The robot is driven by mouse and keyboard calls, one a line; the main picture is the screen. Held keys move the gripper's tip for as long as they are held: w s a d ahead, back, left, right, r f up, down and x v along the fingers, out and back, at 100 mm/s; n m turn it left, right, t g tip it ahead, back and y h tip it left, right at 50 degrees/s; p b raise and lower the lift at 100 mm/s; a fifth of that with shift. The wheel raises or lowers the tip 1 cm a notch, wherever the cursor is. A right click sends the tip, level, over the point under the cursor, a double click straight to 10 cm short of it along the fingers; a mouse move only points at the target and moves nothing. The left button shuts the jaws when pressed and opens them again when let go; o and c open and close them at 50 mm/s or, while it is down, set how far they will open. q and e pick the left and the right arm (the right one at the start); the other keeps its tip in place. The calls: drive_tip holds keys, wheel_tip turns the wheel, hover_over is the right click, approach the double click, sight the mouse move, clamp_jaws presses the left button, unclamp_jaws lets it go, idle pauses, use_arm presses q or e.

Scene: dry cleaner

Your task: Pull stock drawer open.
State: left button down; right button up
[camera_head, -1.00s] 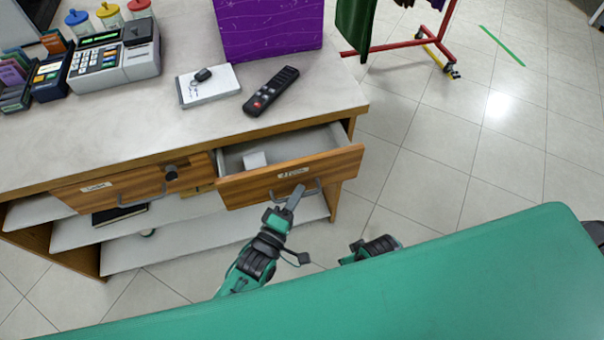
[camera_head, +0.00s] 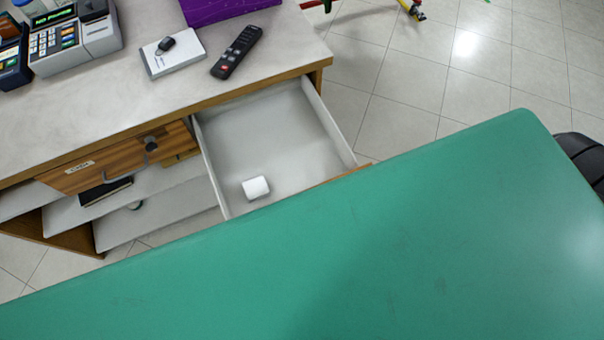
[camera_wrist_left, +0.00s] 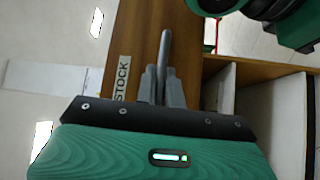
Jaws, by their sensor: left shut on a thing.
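The stock drawer (camera_head: 268,130) stands far open under the right part of the counter. Its pale interior shows in the head view, with a small white box (camera_head: 256,188) near the front. My green body hides most of its front panel there. In the left wrist view the wooden drawer front (camera_wrist_left: 143,35) fills the middle, with its STOCK label (camera_wrist_left: 122,77). My left gripper (camera_wrist_left: 163,72) is shut on the grey bar handle (camera_wrist_left: 165,47) of this drawer. In the head view the left gripper is hidden behind my body. My right gripper is not seen.
A second wooden drawer (camera_head: 120,165) to the left is shut, with a dark knob-like lock at its corner. Open shelves (camera_head: 165,210) lie below it. A remote (camera_head: 237,52), a notepad (camera_head: 172,58) and a cash register (camera_head: 75,42) stand on the counter.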

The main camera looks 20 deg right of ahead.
use_arm(q)
drive_tip(key=shift+s, duration=0.3)
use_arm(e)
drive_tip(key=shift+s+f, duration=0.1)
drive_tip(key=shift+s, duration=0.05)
use_arm(q)
drive_tip(key=c, duration=1.5)
unclamp_jaws()
